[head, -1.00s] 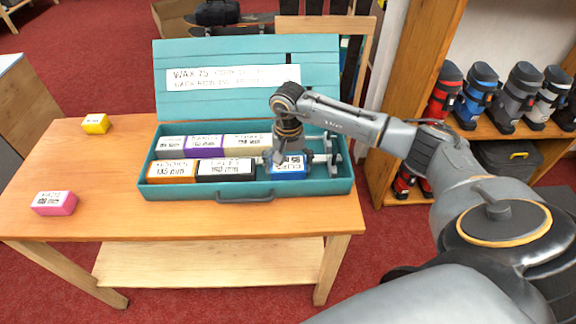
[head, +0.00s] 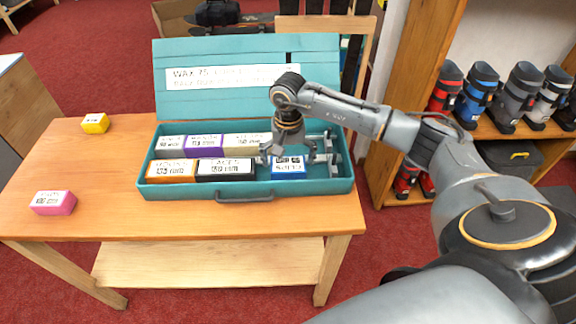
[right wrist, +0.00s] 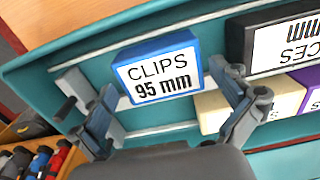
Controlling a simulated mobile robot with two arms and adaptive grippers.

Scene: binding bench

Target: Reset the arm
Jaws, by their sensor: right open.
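My right gripper (head: 298,150) is open above the right part of the teal toolbox (head: 205,191). The blue box labelled CLIPS 95 mm (head: 289,170) stands in the toolbox's front right, below the gripper. In the right wrist view the blue box (right wrist: 158,68) lies beyond the open, empty fingers (right wrist: 165,105), apart from them. Left of it in the head view are a black box (head: 226,171) and an orange box (head: 171,171). Behind are a grey-white box (head: 170,144), a purple box (head: 203,146) and a cream box (head: 241,144). My left gripper is not in view.
A yellow box (head: 95,123) and a pink box (head: 53,203) lie on the wooden table (head: 105,165), left of the toolbox. The toolbox lid (head: 235,103) stands open at the back. A shelf with ski boots (head: 480,92) stands at the right.

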